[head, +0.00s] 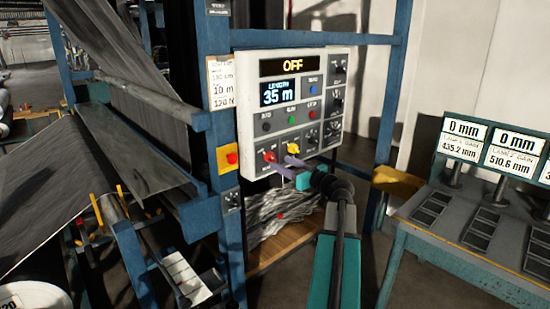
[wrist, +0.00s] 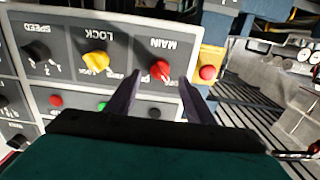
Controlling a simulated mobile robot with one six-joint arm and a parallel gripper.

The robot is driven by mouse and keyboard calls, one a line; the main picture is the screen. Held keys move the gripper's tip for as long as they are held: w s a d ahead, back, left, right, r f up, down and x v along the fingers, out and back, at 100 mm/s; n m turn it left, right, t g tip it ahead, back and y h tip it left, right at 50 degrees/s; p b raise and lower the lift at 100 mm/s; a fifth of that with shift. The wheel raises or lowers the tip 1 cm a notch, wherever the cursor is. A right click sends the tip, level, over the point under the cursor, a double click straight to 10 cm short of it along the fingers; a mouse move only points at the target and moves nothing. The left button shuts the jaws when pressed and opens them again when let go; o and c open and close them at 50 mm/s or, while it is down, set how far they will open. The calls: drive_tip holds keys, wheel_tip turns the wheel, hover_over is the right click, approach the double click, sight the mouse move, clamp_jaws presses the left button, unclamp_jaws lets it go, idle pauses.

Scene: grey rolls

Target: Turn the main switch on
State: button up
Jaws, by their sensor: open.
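The main switch (head: 269,156) is a red knob at the panel's lower left. It also shows in the upside-down wrist view, labelled MAIN (wrist: 161,70). My gripper (head: 284,164) is open in front of the panel's lower edge. In the wrist view my gripper (wrist: 160,82) has one dark finger on each side of the red knob's line, with nothing between them. Whether the fingertips reach the knob or touch it I cannot tell.
The yellow LOCK knob (wrist: 96,61) sits close beside the main switch, near one finger. A red button on a yellow box (head: 230,158) is on the blue post. Wrapped material (head: 285,215) lies below the panel. A desk with displays (head: 465,215) stands at right.

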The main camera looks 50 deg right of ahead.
sight(274, 160)
drive_tip(key=shift+w+d+p, duration=0.2)
drive_tip(key=shift+w+p, duration=0.6)
drive_tip(key=shift+w, duration=1.75)
drive_tip(key=c, duration=0.9)
drive_tip(key=shift+s+a, duration=0.15)
drive_tip(key=shift+a, duration=0.25)
drive_tip(key=shift+c, duration=0.9)
drive_tip(key=shift+d, duration=0.3)
